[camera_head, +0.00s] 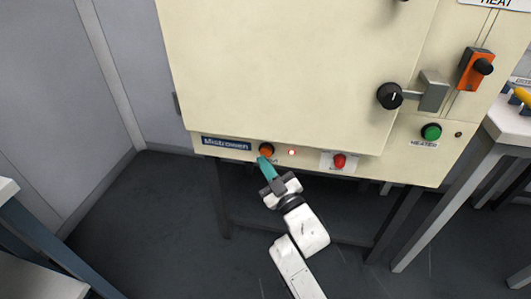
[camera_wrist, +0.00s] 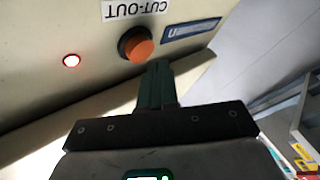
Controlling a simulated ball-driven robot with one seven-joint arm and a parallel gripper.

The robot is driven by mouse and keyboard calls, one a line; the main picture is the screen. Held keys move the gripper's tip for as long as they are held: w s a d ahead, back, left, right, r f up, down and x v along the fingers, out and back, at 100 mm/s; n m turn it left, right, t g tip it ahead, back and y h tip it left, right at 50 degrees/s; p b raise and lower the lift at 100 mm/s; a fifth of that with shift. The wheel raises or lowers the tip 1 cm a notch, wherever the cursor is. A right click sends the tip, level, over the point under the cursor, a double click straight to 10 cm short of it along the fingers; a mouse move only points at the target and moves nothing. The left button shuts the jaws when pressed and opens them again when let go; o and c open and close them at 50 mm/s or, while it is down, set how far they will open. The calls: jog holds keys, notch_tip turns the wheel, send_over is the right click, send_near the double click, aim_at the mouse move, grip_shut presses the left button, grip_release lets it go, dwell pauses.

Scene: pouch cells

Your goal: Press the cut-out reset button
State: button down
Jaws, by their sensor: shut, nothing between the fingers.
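The cut-out reset button (camera_head: 266,149) is orange in a black collar, low on the cream oven front beside the Mistrowen plate. The wrist view shows the orange button (camera_wrist: 138,47) near an upside-down CUT-OUT label (camera_wrist: 136,9). My gripper (camera_head: 264,162) is shut and empty, its teal fingers just below the button in the head view. In the wrist view my fingertips (camera_wrist: 158,66) are close to the button's lower right edge. I cannot tell whether they touch it. A small lit lamp (camera_head: 292,152) sits right of the button; it also shows in the wrist view (camera_wrist: 71,60).
A red button (camera_head: 339,160) sits further right on the oven's lower strip. A green heater button (camera_head: 431,132), a black door handle (camera_head: 390,96) and an orange switch (camera_head: 476,69) are at the right. Benches stand at both sides. Dark floor is open at the left.

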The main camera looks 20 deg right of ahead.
jog(key=shift+w+d, duration=0.25)
jog(key=shift+w, duration=0.1)
jog(key=shift+w+d, duration=0.3)
jog(key=shift+w, duration=0.1)
dwell(1.0)
jog(key=shift+s+a, duration=0.1)
dwell(0.3)
jog(key=shift+s+a, duration=0.45)
jog(key=shift+s, duration=0.2)
jog(key=shift+s+a+b, duration=0.75)
jog(key=shift+s+b, duration=0.3)
jog(key=shift+b, duration=0.15)
jog(key=shift+s+a+b, duration=0.75)
jog(key=shift+s+b, duration=0.25)
jog(key=shift+b, duration=0.15)
